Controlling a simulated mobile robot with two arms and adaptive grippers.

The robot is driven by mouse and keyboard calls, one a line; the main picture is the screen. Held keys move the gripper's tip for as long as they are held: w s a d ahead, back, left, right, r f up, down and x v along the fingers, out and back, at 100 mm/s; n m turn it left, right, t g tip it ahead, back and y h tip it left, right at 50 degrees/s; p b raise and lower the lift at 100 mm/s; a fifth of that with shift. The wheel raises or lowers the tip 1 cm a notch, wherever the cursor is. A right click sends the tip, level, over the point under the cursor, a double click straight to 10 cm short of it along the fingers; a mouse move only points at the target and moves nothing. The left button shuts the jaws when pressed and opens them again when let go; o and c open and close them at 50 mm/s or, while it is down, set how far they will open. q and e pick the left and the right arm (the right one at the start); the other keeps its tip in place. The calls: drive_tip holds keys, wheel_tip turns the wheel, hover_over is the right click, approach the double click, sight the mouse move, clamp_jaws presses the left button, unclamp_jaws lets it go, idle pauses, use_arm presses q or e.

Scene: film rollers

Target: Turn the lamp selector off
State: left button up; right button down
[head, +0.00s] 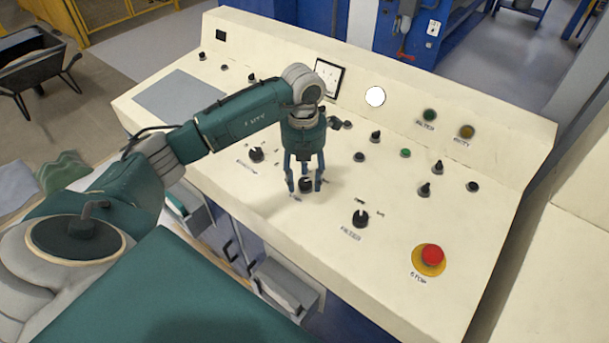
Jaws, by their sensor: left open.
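A cream control panel (235,195) carries several black knobs. My left gripper (305,188) points down over the middle knob (306,184) of the front row, with its fingers apart on either side of it. Whether the fingers touch the knob, I cannot tell. This knob's label and pointer are largely hidden by the gripper. One black selector knob (256,154) lies to the left, and another (360,217) lies to the right with a white pointer mark. My right gripper is out of view.
A red stop button (432,255) on a yellow ring sits at the panel's front right. Small knobs (424,190) and a green button (405,153) stand behind. A gauge (328,77) and a white round light (375,96) are on the raised back.

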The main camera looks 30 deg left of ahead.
use_arm(q)
drive_tip(key=c, duration=1.1)
drive_tip(key=shift+c, duration=0.2)
drive_tip(key=shift+n, duration=0.3)
drive_tip(key=n+b, duration=0.1)
drive_tip(key=n, duration=0.3)
drive_tip(key=shift+f+n, duration=0.1)
drive_tip(key=shift+n, duration=0.2)
drive_tip(key=n, duration=0.3)
drive_tip(key=shift+h, duration=0.4)
drive_tip(key=shift+n+t, duration=0.3)
drive_tip(key=shift+n, duration=1.5)
